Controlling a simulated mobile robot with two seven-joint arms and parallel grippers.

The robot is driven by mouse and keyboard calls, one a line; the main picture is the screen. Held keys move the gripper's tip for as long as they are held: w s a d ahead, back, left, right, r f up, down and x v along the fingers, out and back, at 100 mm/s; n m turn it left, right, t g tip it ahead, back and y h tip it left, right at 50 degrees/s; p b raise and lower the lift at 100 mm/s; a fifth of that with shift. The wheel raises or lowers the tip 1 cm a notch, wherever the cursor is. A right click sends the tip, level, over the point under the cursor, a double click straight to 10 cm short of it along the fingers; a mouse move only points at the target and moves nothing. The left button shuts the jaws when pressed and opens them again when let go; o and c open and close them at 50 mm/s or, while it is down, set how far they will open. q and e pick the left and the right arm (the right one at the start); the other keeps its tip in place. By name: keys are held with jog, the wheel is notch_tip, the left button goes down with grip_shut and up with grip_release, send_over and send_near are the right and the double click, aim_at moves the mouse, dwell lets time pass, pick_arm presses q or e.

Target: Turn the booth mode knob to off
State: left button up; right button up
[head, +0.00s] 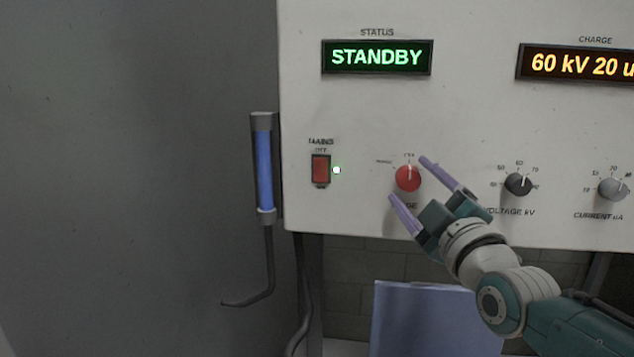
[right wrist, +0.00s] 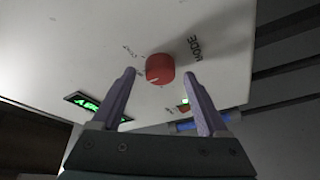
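The mode knob (head: 408,179) is a round red knob on the white control panel. Its white pointer line points up, toward a small label above it that is too small to read surely. A second label stands to its upper left. My right gripper (head: 410,179) is open, with its two purple fingers on either side of the knob in the head view. In the right wrist view the red knob (right wrist: 160,69) shows ahead between the open fingertips, which look apart from it. The word MODE shows beside it. My left gripper is not in view.
The panel has a STANDBY display (head: 377,57), a charge display (head: 580,64), a red mains switch (head: 320,169), a black voltage knob (head: 517,184) and a grey current knob (head: 612,188). A blue tube (head: 264,170) hangs at the panel's left edge. A bluish board (head: 435,320) stands below.

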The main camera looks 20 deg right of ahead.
jog(key=shift+s, duration=0.1)
jog(key=v, duration=0.9)
jog(key=shift+s, duration=0.4)
jog(key=shift+a+f, duration=0.1)
jog(key=shift+f, duration=0.05)
